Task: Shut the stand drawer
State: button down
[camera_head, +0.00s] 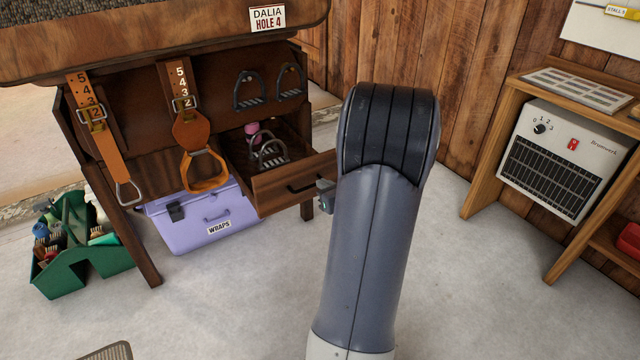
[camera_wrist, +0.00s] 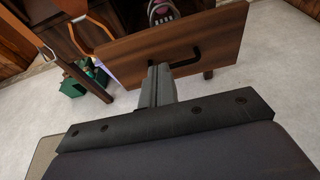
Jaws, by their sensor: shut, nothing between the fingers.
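The stand drawer (camera_head: 283,189) is pulled out from the dark wooden stand (camera_head: 125,150), with stirrup irons (camera_head: 268,150) and a pink item (camera_head: 252,129) inside. In the wrist view the drawer front (camera_wrist: 215,45) with its black handle (camera_wrist: 185,60) faces me. My gripper (camera_wrist: 160,68) is shut and empty, its fingertips close to the drawer front by the left end of the handle. I cannot tell whether they touch it. In the head view my arm hides most of the gripper (camera_head: 323,190), and only a small part shows beside the right end of the drawer front.
A lilac wraps box (camera_head: 200,222) sits on the floor under the stand. A green tote (camera_head: 85,255) stands at the left. Leather straps with stirrups (camera_head: 200,165) hang left of the drawer. A wooden shelf with a heater (camera_head: 560,155) is at the right; the floor between is clear.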

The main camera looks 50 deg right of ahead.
jog(key=b, duration=0.2)
send_near(298, 167)
jog(key=x, duration=0.5)
jog(key=shift+f, duration=0.3)
jog(key=shift+w+d+b, duration=0.15)
jog(key=shift+w+b, duration=0.15)
jog(key=shift+w, duration=0.4)
jog(key=shift+r, duration=0.1)
